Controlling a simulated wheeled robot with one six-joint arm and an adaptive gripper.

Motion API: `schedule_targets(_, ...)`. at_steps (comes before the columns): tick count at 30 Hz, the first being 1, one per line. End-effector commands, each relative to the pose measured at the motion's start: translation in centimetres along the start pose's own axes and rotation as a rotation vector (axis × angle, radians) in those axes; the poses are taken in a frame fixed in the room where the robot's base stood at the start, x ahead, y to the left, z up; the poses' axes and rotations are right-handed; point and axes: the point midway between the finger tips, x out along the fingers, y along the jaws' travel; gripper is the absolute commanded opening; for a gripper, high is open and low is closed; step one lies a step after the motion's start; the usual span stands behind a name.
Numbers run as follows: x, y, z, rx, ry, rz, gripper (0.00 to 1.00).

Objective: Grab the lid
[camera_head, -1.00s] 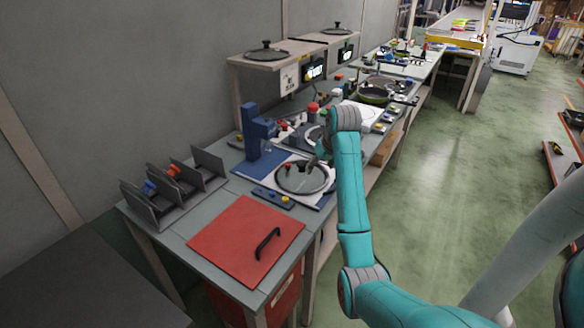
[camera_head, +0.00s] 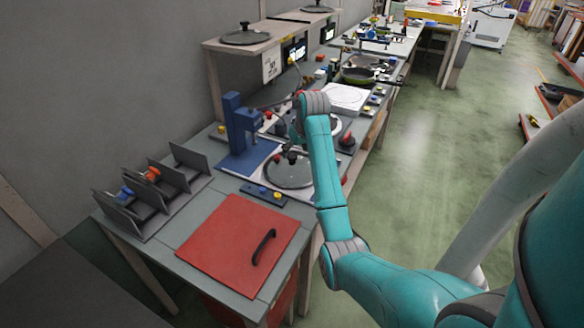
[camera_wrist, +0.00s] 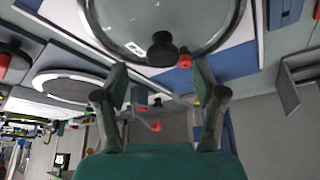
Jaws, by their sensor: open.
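A round glass lid with a dark rim and black knob (camera_head: 290,172) lies on a white and blue mat on the workbench. In the wrist view the lid (camera_wrist: 115,25) fills the top of the picture, with its black knob (camera_wrist: 161,50) just beyond the fingertips. My gripper (camera_wrist: 161,80) is open and empty, its two fingers spread apart on either side of the knob's line, not touching it. In the head view the gripper is mostly hidden behind my arm, close to the lid's far side.
A blue press-like stand (camera_head: 236,125) rises left of the lid, and a small button box (camera_head: 263,194) sits in front. A red panel with a black handle (camera_head: 238,240) is nearer. Other lids (camera_head: 245,36) rest on a raised shelf. The floor to the right is open.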

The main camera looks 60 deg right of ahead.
Motion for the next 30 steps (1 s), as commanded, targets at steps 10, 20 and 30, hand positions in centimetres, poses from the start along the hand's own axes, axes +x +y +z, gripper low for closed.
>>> schedule_targets(10, 4.3, -0.4, 0.3, -0.001, -0.001, -0.001, 0.7)
schedule_targets(20, 4.8, -0.3, 0.3, -0.001, 0.0, -0.001, 0.65)
schedule_targets(30, 4.8, -0.3, 0.2, -0.001, 0.001, 0.0, 0.0)
